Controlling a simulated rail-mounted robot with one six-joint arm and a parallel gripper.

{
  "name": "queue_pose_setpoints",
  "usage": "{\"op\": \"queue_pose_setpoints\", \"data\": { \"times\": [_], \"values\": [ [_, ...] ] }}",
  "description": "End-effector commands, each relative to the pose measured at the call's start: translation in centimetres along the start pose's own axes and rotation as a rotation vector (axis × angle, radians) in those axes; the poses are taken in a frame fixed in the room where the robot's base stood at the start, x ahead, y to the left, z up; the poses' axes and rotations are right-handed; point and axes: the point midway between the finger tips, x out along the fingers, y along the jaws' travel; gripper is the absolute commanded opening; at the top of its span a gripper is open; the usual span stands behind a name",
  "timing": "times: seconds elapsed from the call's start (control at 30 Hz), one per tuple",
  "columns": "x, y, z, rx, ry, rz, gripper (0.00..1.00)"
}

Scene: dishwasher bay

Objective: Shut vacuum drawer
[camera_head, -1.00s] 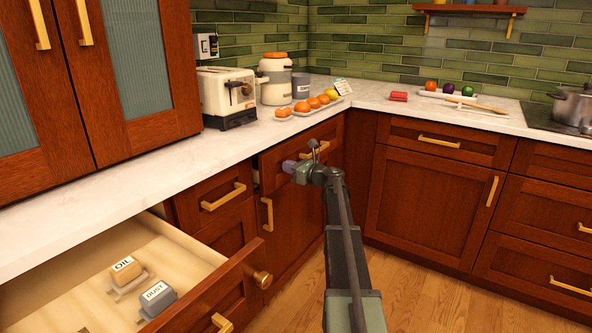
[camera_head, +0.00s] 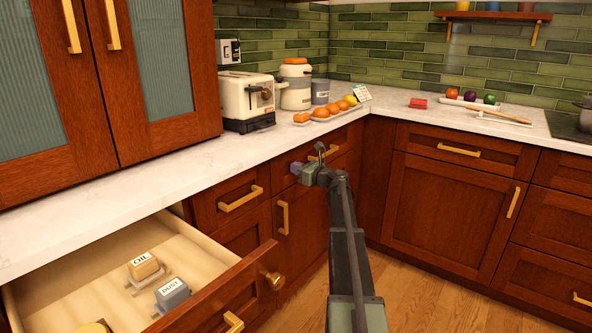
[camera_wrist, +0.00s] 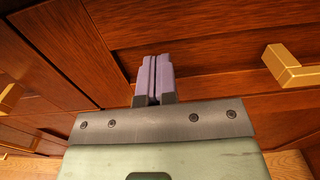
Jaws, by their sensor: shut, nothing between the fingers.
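My gripper (camera_head: 297,168) is beyond this drawer, close to the front of another drawer (camera_head: 342,141) under the counter. In the wrist view my purple fingers (camera_wrist: 153,80) are shut together and empty, against a background of wooden fronts. Whether they touch wood, I cannot tell. No drawer in view is labelled as the vacuum drawer.
The white counter (camera_head: 130,178) runs above the drawers, with a toaster (camera_head: 248,100) and a tray of oranges on it. Brass bar handles (camera_head: 240,199) stick out from the fronts; one (camera_wrist: 286,66) is right of my fingers. Wooden floor is open at lower right.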

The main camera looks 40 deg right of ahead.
Motion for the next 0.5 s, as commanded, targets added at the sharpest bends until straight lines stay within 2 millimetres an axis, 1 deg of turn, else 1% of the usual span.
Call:
{"op": "queue_pose_setpoints", "data": {
  "times": [0.03, 0.07, 0.17, 0.27, 0.3, 0.4, 0.5],
  "values": [
    [0.2, -0.1, 0.3, 0.004, -0.006, -0.001, 0.00],
    [-0.1, -0.1, 0.3, 0.004, -0.006, -0.001, 0.00],
    [-2.0, 0.3, 0.2, 0.003, -0.005, 0.002, 0.00],
    [-4.7, 0.6, 0.2, 0.002, -0.004, 0.005, 0.00],
    [-6.0, 0.6, 0.2, 0.001, -0.004, 0.005, 0.00],
    [-9.0, 0.6, 0.1, 0.001, -0.003, 0.005, 0.00],
    [-11.4, 0.5, 0.1, 0.001, -0.003, 0.006, 0.00]
  ]
}}
